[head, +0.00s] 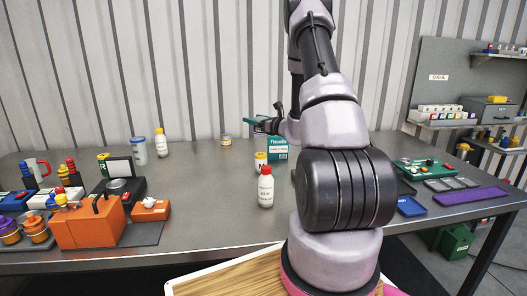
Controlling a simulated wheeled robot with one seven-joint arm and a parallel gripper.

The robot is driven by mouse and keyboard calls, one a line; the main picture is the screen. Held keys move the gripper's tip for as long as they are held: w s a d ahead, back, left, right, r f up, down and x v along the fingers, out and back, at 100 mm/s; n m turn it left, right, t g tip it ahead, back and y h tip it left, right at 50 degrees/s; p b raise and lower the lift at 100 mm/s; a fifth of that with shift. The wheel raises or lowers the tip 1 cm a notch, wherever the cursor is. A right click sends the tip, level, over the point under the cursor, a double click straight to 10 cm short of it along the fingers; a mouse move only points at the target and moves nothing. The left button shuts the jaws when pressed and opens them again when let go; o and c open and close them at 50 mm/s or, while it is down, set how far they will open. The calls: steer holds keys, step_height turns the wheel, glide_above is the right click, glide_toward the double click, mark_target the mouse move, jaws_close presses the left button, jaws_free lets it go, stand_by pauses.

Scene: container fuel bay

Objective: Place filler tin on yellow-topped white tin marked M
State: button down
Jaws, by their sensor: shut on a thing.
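The filler tin looks to be the teal-and-white labelled tin (278,150), upright just below my wrist. My gripper (262,127) reaches in from the right with its green fingers pointing left, shut on the filler tin. The arm partly hides the grip, so the exact finger contact is unclear. The yellow-topped white tin marked M (261,162) stands on the table, just left of the filler tin in the picture. I cannot tell whether the two tins touch.
A red-capped white bottle (265,188) stands in front of the M tin. A small jar (226,141) and a yellow-capped bottle (161,143) stand farther left. An orange case (88,222) and other gear crowd the left end. The grey table (205,185) is clear between.

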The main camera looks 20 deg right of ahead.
step_height(320, 180, down, 9)
stand_by(0.4)
steer(key=shift+f, duration=0.15)
